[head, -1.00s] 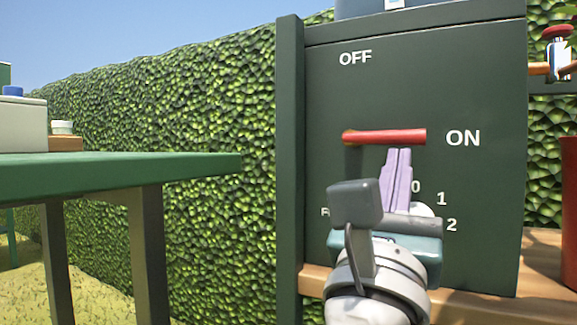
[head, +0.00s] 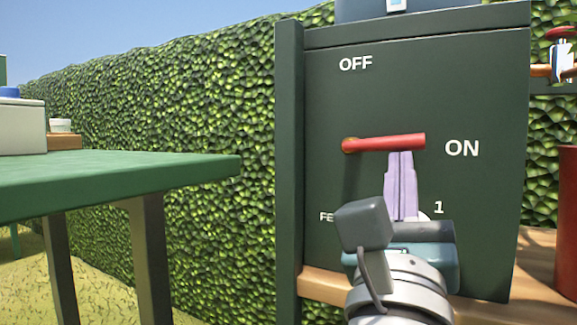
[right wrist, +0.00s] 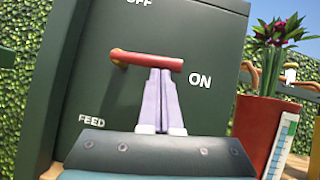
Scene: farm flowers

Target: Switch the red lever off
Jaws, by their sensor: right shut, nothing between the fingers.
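The red lever (head: 388,143) sits on the front of a dark green box (head: 470,85). It lies nearly level, its free end toward ON and slightly raised, its pivot at the left; OFF is printed above the pivot. My right gripper (head: 401,156) is shut and empty, with its pale purple fingers pointing up just under the lever's right half. In the right wrist view the fingertips (right wrist: 160,72) meet the lever (right wrist: 147,60) from below and look to be touching it. My left gripper is not in view.
A green table (head: 120,175) stands at the left, before a hedge (head: 190,110). A wooden ledge (head: 325,287) runs under the box. A red pot with purple flowers (right wrist: 262,130) stands to the right. A dial under the lever is partly hidden by my gripper.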

